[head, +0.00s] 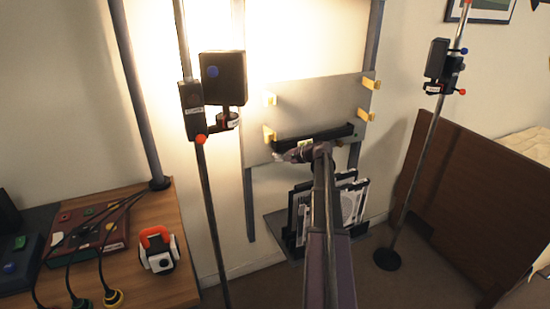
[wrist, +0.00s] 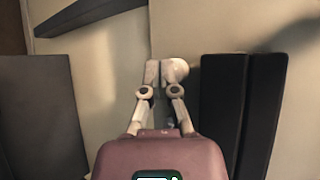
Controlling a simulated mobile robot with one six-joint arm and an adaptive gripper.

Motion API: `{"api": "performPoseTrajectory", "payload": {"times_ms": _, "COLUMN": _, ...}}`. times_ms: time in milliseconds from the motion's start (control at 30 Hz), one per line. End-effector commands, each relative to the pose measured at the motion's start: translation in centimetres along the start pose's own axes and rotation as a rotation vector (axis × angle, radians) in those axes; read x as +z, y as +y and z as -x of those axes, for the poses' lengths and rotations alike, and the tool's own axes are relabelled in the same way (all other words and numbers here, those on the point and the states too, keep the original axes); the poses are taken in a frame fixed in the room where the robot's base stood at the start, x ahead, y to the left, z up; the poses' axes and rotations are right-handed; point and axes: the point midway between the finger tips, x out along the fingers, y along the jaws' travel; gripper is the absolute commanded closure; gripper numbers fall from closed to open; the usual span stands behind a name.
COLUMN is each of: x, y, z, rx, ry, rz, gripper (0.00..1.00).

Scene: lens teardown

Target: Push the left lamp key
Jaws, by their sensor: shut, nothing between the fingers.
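The left lamp (head: 222,80) is a black box on a pole, with a blue knob on its face and an orange-red knob (head: 200,139) lower on the pole clamp. I cannot tell which part is its key. A red box (head: 90,232) with small coloured buttons is on the desk at the left. My gripper (head: 280,157) is in front of the grey panel, right of the left lamp and apart from it. In the wrist view my gripper (wrist: 160,66) is shut and empty, beside a small whitish round thing (wrist: 176,70). I cannot tell whether they touch.
Framed pieces (head: 349,197) stand below. A right lamp (head: 437,60) is on its own pole. An orange-and-white device (head: 160,250) is on the wooden desk (head: 180,283).

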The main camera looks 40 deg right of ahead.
Motion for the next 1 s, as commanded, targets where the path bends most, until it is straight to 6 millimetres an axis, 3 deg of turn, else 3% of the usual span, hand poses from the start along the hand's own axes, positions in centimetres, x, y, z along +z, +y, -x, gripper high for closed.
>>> {"api": "performPoseTrajectory", "payload": {"times_ms": 1000, "x": 1.5, "y": 1.4, "z": 1.9, "rx": 0.000, "ry": 0.000, "rz": 0.000, "gripper": 1.00}}
